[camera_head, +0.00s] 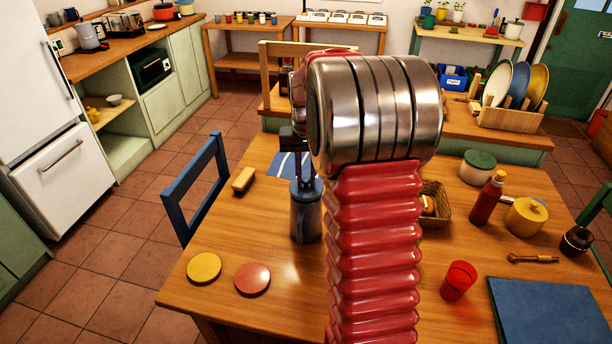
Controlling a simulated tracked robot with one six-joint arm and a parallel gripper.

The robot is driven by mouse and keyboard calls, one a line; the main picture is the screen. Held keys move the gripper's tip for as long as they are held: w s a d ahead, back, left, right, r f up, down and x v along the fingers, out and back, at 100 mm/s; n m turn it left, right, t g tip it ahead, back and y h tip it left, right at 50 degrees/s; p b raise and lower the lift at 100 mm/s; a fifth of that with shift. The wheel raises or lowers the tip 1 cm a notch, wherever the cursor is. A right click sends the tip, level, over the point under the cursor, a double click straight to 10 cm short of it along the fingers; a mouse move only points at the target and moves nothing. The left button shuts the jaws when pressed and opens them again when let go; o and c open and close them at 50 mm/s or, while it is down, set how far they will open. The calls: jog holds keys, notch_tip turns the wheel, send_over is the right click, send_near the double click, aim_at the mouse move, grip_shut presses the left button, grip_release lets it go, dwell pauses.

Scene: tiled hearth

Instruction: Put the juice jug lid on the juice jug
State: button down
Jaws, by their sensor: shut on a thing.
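A blue-grey jug (305,215), which I take for the juice jug, stands upright on the wooden table (225,225), just left of my red arm. My gripper (304,182) points down right over the jug's top, with its dark fingers close together. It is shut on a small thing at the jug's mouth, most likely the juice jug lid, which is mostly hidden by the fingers. I cannot tell whether that lid touches the rim. My arm hides the jug's right edge and part of the table behind it.
A yellow disc (204,267) and a red disc (252,279) lie at front left. A brush (242,179) lies behind them. To the right are a red cup (458,281), a red bottle (487,198), a yellow pot (525,217) and a blue mat (545,312). A blue chair (196,190) stands left.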

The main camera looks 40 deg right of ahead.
jog(key=shift+f, duration=0.85)
dwell(0.6)
jog(key=c, duration=1.5)
grip_release()
jog(key=shift+c, duration=0.2)
jog(key=shift+r, duration=0.15)
notch_tip(320, 180, up, 14)
jog(key=shift+f, duration=0.25)
